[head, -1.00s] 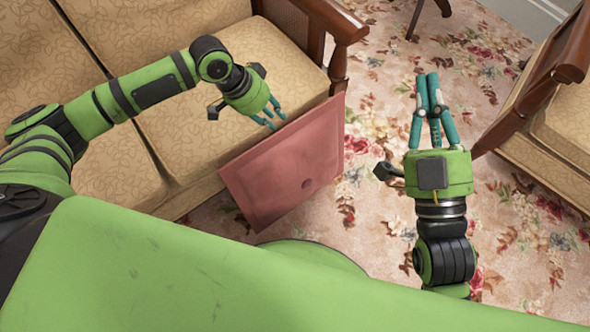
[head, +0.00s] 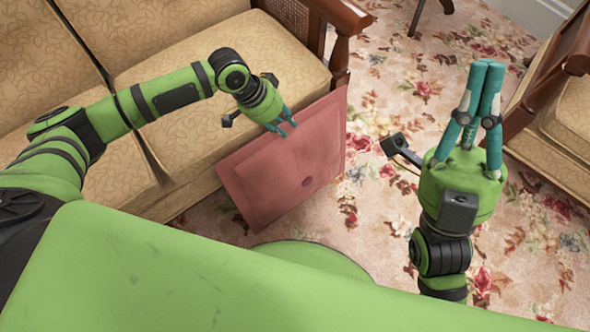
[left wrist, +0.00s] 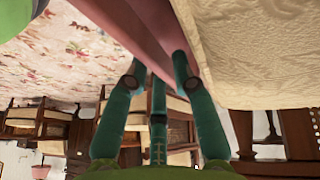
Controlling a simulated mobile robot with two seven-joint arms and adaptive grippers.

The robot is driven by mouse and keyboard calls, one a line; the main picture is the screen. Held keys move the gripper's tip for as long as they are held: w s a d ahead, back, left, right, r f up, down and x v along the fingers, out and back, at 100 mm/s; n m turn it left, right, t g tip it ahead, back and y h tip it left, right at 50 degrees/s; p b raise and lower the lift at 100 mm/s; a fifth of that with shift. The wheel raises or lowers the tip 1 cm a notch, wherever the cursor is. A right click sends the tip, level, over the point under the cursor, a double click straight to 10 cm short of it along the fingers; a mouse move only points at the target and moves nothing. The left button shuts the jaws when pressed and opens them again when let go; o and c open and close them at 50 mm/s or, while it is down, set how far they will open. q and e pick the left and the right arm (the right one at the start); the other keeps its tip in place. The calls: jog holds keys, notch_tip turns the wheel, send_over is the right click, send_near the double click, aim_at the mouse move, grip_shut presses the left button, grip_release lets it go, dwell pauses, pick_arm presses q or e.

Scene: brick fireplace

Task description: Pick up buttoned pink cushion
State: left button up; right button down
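The pink cushion (head: 278,175) is a dusty-pink square with a button in its middle. It hangs tilted in front of the sofa's front edge, above the floral carpet. My left gripper (head: 286,127) is at its upper edge, with fingers on both sides. In the left wrist view the pink edge (left wrist: 143,40) lies between the fingers (left wrist: 158,80), which look closed on it. My right gripper (head: 486,68) is away to the right over the carpet, its fingertips together and nothing between them.
The beige patterned sofa (head: 210,60) stands behind the cushion, with a wooden arm (head: 342,14) at its right end. A second seat (head: 562,130) with wooden frame is at the right edge. Open floral carpet (head: 395,110) lies between them.

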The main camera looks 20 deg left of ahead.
pick_arm(q)
jog(key=shift+f+p, duration=0.15)
jog(key=shift+p, duration=0.3)
dwell(0.4)
grip_shut()
